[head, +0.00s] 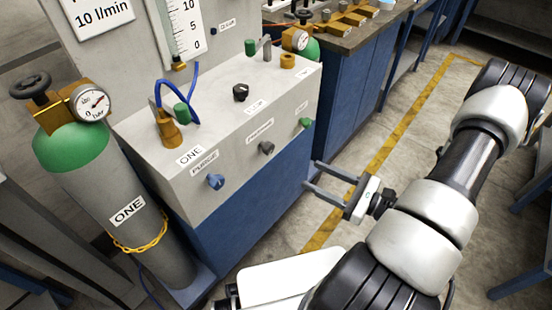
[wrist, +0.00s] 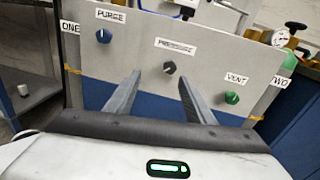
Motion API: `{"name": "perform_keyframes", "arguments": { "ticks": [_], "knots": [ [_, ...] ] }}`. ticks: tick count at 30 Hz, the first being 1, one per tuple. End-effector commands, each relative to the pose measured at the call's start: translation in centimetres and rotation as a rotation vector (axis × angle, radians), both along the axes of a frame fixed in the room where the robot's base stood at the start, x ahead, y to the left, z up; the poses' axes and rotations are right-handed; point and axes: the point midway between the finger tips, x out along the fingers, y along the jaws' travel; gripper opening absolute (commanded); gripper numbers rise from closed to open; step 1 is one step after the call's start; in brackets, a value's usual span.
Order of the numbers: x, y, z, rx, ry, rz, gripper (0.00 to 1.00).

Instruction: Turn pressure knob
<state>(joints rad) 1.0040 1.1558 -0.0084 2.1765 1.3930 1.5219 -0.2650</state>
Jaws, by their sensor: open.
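The pressure knob (head: 266,148) is a small dark grey knob on the front of the light grey console (head: 225,155), under a label that seems to read PRESSURE. In the wrist view the knob (wrist: 169,67) shows beyond and between my fingertips, a little above them. My gripper (head: 311,174) is open and empty. In the head view it is to the right of the knob, apart from it, with its fingers pointing at the console. The wrist view shows both fingers (wrist: 160,76) spread and nothing between them.
A blue PURGE knob (head: 215,181) is left of the pressure knob and a green VENT knob (wrist: 232,98) is right of it. A gas cylinder (head: 95,180) marked ONE stands at the left. A blue workbench (head: 350,95) is behind. The floor in front is clear.

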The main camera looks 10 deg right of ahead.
Motion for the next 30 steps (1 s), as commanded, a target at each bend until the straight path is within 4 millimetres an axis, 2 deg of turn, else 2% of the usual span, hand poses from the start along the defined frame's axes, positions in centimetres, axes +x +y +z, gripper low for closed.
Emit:
{"name": "perform_keyframes", "arguments": {
  "ticks": [1,3,8,13,24,30],
  "knots": [
    [-0.1,-0.6,-1.5,0.034,0.014,-0.051,0.49],
    [-0.1,-1.3,-2.3,0.06,0.024,-0.097,0.49],
    [0.5,-1.2,-2.7,0.076,0.03,-0.124,0.49],
    [2.6,0.5,-2.7,0.075,0.03,-0.118,0.49],
    [9.2,5.4,-2.7,0.073,0.029,-0.115,0.49],
    [12.1,7.5,-2.7,0.074,0.03,-0.117,0.49]
  ]
}}
